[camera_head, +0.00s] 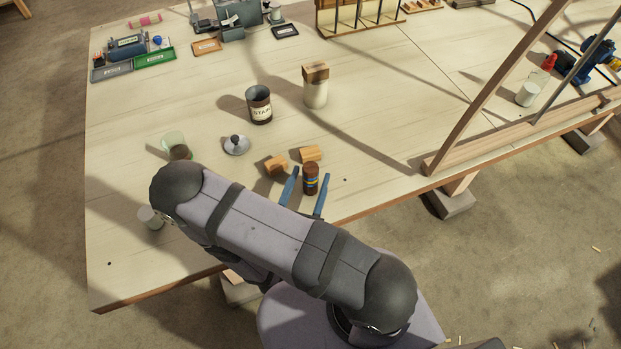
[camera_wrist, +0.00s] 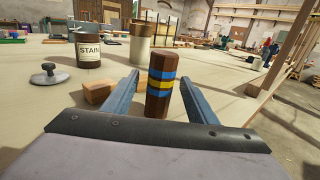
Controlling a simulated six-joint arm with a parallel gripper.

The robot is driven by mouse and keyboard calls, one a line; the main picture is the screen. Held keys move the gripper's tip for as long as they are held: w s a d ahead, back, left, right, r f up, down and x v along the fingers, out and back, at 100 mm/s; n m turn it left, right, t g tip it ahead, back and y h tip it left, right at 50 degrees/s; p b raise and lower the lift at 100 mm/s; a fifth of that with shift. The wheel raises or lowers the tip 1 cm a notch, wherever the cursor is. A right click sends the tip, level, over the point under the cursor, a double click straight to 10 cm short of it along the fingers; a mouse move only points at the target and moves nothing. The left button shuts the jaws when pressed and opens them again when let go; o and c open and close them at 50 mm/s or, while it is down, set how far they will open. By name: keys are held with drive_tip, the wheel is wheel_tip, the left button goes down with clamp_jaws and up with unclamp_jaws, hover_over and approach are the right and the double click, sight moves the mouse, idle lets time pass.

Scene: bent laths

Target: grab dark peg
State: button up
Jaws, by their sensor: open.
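The dark peg (camera_head: 310,180) is a brown upright cylinder with blue and yellow bands, standing on the table near its front edge. It also shows in the wrist view (camera_wrist: 160,86). My gripper (camera_head: 307,188) is open, with its two blue fingers on either side of the peg. In the wrist view my gripper (camera_wrist: 157,92) has the peg between the fingers, nearer the right finger, with a gap on the left. I cannot tell if the right finger touches it.
Two wooden blocks (camera_head: 276,166) (camera_head: 311,153) lie just beyond the gripper. A silver lid (camera_head: 236,145), a stain can (camera_head: 259,105) and a wood-topped jar (camera_head: 315,85) stand farther back. A wooden frame (camera_head: 490,90) rises at right. The table between the jar and frame is clear.

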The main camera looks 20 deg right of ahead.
drive_tip(key=shift+p+x, duration=0.95)
drive_tip(key=shift+x, duration=1.5)
drive_tip(key=c, duration=1.2)
